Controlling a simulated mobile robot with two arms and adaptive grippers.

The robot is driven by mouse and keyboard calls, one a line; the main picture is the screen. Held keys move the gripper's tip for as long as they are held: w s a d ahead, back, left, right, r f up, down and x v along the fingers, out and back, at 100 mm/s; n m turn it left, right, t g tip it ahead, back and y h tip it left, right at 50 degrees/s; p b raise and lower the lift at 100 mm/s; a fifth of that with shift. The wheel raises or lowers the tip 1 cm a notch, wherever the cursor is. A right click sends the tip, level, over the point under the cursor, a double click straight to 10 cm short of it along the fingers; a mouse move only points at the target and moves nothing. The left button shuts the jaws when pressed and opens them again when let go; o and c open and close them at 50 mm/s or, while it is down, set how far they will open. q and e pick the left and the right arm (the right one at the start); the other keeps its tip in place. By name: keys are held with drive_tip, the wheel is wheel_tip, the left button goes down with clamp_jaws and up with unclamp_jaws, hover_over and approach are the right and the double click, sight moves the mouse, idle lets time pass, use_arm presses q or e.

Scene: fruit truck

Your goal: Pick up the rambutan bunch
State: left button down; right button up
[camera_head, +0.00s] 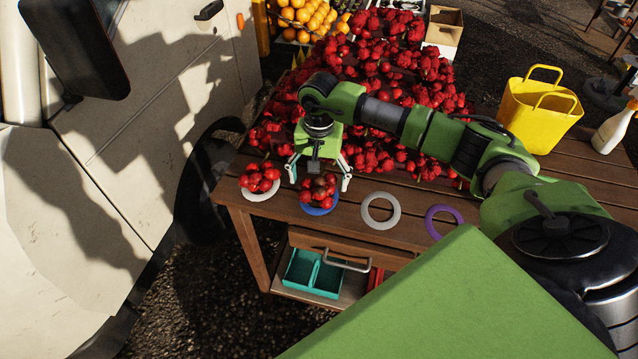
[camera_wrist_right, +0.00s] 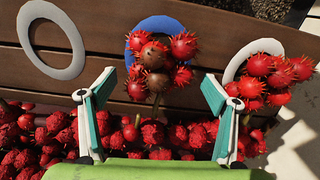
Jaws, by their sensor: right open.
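A rambutan bunch (camera_head: 319,189) with red, spiky fruits and some brownish ones lies on a blue ring (camera_head: 318,210) near the table's front edge. It also shows in the right wrist view (camera_wrist_right: 160,58), with its stem pointing toward my gripper. A second, redder bunch (camera_head: 260,178) lies on a white ring (camera_head: 262,196) to its left. My right gripper (camera_head: 318,180) is open and empty above the first bunch. In the right wrist view its fingers (camera_wrist_right: 156,92) stand apart on either side of the bunch's stem. My left gripper is not in view.
A big heap of rambutans (camera_head: 385,70) covers the table behind. Empty grey (camera_head: 368,222) and purple (camera_head: 430,222) rings lie to the right. A yellow basket (camera_head: 532,118) and a spray bottle (camera_head: 612,130) stand farther right. The white truck (camera_head: 150,110) is at left.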

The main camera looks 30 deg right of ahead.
wheel_tip(320, 180, down, 2)
drive_tip(key=shift+c, duration=0.5)
drive_tip(key=c, duration=0.9)
drive_tip(key=shift+o, duration=0.2)
drive_tip(key=shift+w+r, duration=0.1)
